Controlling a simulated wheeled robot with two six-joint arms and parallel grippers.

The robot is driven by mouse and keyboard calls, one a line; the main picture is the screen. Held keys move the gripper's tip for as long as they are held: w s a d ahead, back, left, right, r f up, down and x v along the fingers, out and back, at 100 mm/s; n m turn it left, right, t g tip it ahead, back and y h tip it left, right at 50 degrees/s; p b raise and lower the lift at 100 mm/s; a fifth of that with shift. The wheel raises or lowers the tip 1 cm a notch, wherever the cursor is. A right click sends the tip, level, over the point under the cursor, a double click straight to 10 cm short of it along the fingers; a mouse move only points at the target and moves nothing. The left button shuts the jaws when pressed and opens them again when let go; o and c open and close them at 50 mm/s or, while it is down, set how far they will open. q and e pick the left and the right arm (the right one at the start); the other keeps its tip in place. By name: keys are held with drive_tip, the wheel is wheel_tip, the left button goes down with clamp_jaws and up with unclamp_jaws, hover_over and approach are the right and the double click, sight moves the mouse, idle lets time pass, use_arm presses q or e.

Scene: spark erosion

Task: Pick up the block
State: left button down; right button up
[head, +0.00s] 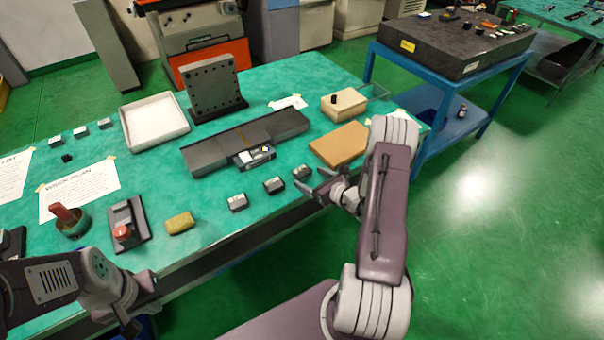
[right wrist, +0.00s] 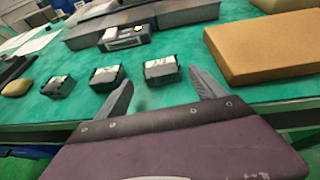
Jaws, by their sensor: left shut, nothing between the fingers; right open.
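Three small dark blocks with white labelled tops stand in a row near the front edge of the green table: a left one (head: 237,203), a middle one (head: 274,186) and a right one (head: 302,173). In the right wrist view they are the left block (right wrist: 59,87), the middle block (right wrist: 106,79) and the right block (right wrist: 161,71). My right gripper (head: 313,182) is open, with the right block just ahead of its fingers (right wrist: 161,80) and nothing held. My left gripper (head: 135,323) is shut and empty at the table's front left, far from these blocks.
A tan slab (head: 339,144) lies right of the blocks, close to my right gripper. A grey plate (head: 245,141) with a digital instrument (head: 253,156) is behind them. A yellow sponge (head: 180,223) and a red-knobbed device (head: 127,228) are left.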

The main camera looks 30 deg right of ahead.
sight(304, 173)
drive_tip(key=x, duration=0.4)
drive_tip(key=shift+w+d, duration=0.1)
drive_tip(key=shift+w, duration=0.3)
drive_tip(key=shift+r, duration=0.1)
clamp_jaws()
drive_tip(key=shift+d+r, duration=0.1)
drive_tip(key=shift+r, duration=0.4)
drive_tip(key=r, duration=0.3)
drive_tip(key=shift+s+d+r, duration=0.3)
drive_tip(key=shift+d+r, duration=0.05)
drive_tip(key=shift+d, duration=0.05)
drive_tip(key=s+d+r, duration=0.6)
drive_tip(key=s+d, duration=0.1)
drive_tip(key=shift+s+d, duration=0.15)
drive_tip(key=shift+d, duration=0.25)
